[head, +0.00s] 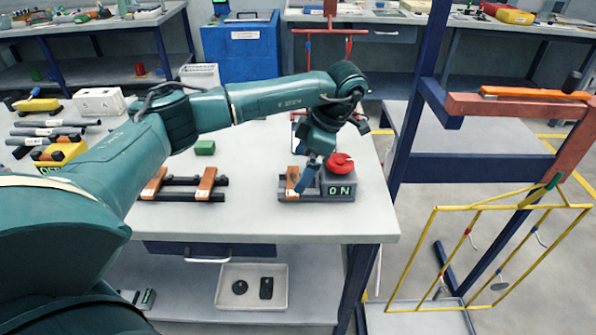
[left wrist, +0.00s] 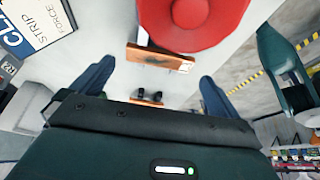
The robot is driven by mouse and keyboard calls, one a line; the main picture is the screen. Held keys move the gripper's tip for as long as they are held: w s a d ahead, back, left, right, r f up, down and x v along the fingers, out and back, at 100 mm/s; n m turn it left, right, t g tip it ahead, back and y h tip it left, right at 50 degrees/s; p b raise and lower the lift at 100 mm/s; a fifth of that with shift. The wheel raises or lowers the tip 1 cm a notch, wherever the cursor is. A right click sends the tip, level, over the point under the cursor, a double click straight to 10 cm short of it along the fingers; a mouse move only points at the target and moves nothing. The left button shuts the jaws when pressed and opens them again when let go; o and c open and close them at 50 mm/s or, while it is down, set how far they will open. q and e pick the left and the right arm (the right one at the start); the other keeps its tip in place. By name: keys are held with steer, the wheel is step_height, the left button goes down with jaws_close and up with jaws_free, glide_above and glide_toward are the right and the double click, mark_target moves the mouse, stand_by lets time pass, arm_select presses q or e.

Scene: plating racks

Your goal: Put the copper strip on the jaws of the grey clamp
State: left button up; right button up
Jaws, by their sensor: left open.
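The grey clamp (head: 312,196) with a red knob (head: 340,163) and a lit green "ON" display stands near the front right of the table. A copper strip (head: 291,186) with a white label lies on the clamp's left part. Two more copper-coloured strips, one on the left (head: 154,183) and one on the right (head: 206,184), lie across dark bars. My left gripper (head: 306,178) is open just over the clamp, partly hiding it. In the left wrist view a labelled copper strip (left wrist: 160,58) shows between the spread fingers, apart from them, beside the red knob (left wrist: 192,18). My right gripper is not seen.
A small green block (head: 204,147) sits behind the dark bars. Tools and a white box (head: 98,102) crowd the table's left. A yellow frame (head: 434,258) with hooks and a blue post (head: 418,90) stand to the right. The table front between bars and clamp is clear.

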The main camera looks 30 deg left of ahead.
arm_select(q)
steer(key=p+v, duration=0.1)
steer(key=v, duration=0.8)
steer(key=shift+w, duration=0.1)
